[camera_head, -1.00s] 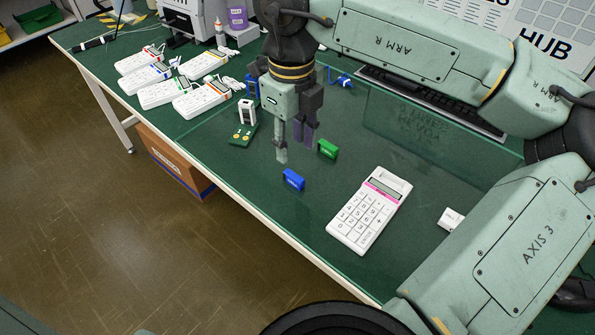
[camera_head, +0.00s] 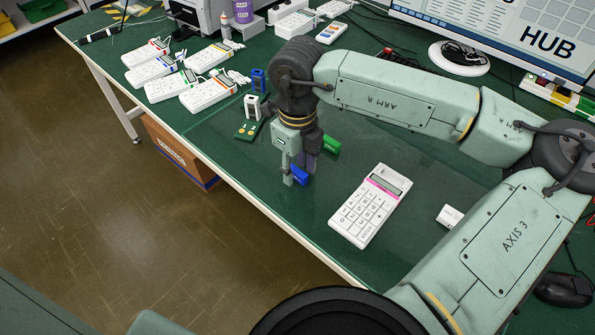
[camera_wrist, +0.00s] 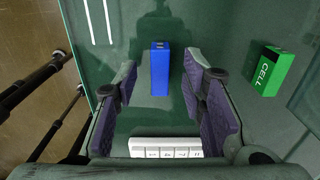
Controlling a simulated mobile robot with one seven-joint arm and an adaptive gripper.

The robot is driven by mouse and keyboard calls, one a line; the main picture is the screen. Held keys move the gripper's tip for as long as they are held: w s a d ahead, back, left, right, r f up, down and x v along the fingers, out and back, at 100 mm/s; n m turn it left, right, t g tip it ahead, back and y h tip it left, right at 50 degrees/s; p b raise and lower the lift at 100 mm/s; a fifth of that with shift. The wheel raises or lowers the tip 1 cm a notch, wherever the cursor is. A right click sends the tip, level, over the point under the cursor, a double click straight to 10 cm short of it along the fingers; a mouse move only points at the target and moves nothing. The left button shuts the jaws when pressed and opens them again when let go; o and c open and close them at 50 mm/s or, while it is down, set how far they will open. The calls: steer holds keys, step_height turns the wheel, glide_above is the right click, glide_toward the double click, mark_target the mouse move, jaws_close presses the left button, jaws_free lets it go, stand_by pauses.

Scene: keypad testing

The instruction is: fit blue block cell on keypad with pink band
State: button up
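The blue block cell (camera_head: 300,175) lies on the green bench mat. In the wrist view the blue cell (camera_wrist: 160,68) sits between the two spread fingers of my gripper (camera_wrist: 160,88), with a gap on each side. In the head view my gripper (camera_head: 297,178) points down right at the blue cell and partly covers it. The white keypad with a pink band (camera_head: 369,205) lies to the right. Its pink band runs below the grey display. The keypad's edge (camera_wrist: 166,147) shows at the bottom of the wrist view.
A green cell (camera_head: 331,145) marked CELL stands close by, also in the wrist view (camera_wrist: 266,72). A small white block (camera_head: 449,216) lies right of the keypad. Several white keypads (camera_head: 208,94) lie at the back left. A monitor (camera_head: 500,35) stands behind.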

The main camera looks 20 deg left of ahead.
jaws_close()
steer(key=shift+r, duration=0.2)
stand_by(0.5)
